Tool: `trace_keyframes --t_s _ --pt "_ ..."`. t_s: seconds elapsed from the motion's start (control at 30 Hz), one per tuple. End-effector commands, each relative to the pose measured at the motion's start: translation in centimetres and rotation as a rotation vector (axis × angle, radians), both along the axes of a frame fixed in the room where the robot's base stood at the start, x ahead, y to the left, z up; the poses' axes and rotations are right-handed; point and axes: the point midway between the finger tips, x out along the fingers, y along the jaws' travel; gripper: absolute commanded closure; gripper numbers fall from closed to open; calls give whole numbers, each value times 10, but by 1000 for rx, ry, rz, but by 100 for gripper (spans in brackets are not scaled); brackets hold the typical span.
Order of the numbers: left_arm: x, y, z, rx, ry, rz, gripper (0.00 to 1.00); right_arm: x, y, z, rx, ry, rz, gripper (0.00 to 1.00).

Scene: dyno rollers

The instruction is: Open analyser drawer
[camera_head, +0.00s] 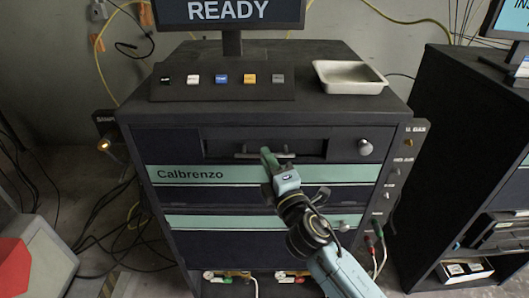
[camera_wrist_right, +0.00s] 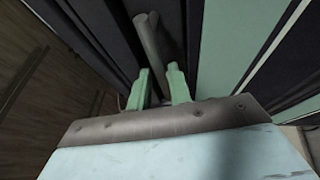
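The analyser (camera_head: 190,143) is a dark cabinet with a teal band marked "Calbrenzo". Its top drawer (camera_head: 215,146) sits in the front panel above that band and looks closed. A grey bar handle (camera_head: 284,155) runs across the drawer. My right gripper (camera_head: 266,158) is at the middle of this handle. In the right wrist view, the two green fingers of my right gripper (camera_wrist_right: 159,85) stand apart, with the handle bar (camera_wrist_right: 151,42) running in between them. I cannot tell whether they press on it. My left gripper is not in view.
A round knob (camera_head: 366,147) sits right of the drawer. A white tray (camera_head: 347,77) and a row of coloured buttons (camera_head: 221,79) are on top, below a monitor (camera_head: 229,14). A second dark cabinet (camera_head: 450,130) stands close on the right. Cables lie on the left floor.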

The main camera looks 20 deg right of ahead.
Motion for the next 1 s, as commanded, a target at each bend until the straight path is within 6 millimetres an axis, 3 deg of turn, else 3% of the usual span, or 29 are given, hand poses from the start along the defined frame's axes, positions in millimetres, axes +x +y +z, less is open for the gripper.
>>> trace_keyframes --t_s 0.2,0.53,0.7,1.0 --pt "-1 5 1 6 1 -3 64 19 3 3 2 0 1 80" --pt "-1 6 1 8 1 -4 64 22 3 4 2 1 1 80" --pt "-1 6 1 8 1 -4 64 22 3 4 2 0 0 100" --pt "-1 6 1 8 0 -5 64 21 3 4 2 0 0 100"
